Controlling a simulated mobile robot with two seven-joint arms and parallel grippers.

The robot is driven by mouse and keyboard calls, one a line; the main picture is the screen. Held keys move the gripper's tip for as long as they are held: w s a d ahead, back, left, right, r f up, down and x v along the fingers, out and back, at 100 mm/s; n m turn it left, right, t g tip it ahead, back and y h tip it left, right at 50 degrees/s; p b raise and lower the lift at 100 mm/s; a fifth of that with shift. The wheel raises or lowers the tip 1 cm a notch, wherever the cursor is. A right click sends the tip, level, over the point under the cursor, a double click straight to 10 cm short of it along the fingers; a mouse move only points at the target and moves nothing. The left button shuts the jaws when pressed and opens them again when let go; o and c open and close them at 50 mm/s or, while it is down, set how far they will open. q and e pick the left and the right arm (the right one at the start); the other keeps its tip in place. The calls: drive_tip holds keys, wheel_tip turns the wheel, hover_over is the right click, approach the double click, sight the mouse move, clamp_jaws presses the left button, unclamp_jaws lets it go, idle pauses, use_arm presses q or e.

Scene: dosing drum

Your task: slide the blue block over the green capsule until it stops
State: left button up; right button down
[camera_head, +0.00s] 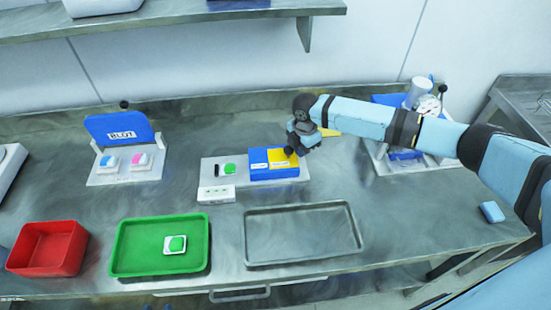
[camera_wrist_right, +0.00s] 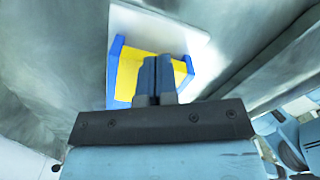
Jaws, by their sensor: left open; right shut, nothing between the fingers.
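The green capsule (camera_head: 229,169) lies on the same plate, to the left of the block and uncovered. My right gripper (camera_head: 294,152) is at the block's right rear, over or against its yellow part; contact cannot be told. In the right wrist view its shut, empty fingers (camera_wrist_right: 155,78) stand in front of the block's yellow face (camera_wrist_right: 128,76). My left gripper is not in view.
A small white box (camera_head: 216,194) stands at the plate's front. In front are a green tray (camera_head: 126,262) holding a white piece with a green top (camera_head: 175,244), an empty grey tray (camera_head: 300,236) and a red bin (camera_head: 45,262). A blue BLOT stand (camera_head: 119,127) is behind left.

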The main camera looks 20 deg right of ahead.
sight(262, 159)
drive_tip(key=shift+a, duration=0.15)
drive_tip(key=shift+w+a+p, duration=0.1)
drive_tip(key=shift+w+a, duration=0.15)
drive_tip(key=shift+a, duration=0.6)
drive_tip(key=shift+w+a+p, duration=0.1)
drive_tip(key=shift+w+a, duration=0.1)
drive_tip(key=shift+a, duration=0.7)
drive_tip(key=shift+w+a+p, duration=0.1)
drive_tip(key=shift+w+a, duration=0.15)
drive_tip(key=shift+a, duration=0.6)
drive_tip(key=shift+w+a, duration=0.35)
drive_tip(key=shift+a, duration=1)
drive_tip(key=shift+w+a, duration=0.35)
drive_tip(key=shift+a, duration=0.95)
drive_tip(key=shift+w+a, duration=0.35)
drive_tip(key=shift+a, duration=1)
drive_tip(key=shift+d, duration=0.2)
drive_tip(key=shift+s+d+p, duration=0.2)
drive_tip(key=shift+d+p, duration=0.35)
drive_tip(key=shift+d, duration=0.1)
wheel_tip(262, 159, up, 6)
drive_tip(key=p, duration=0.5)
drive_tip(key=shift+f, duration=0.1)
wheel_tip(262, 159, up, 2)
drive_tip(key=shift+r+p, duration=0.1)
drive_tip(key=shift+p, duration=0.25)
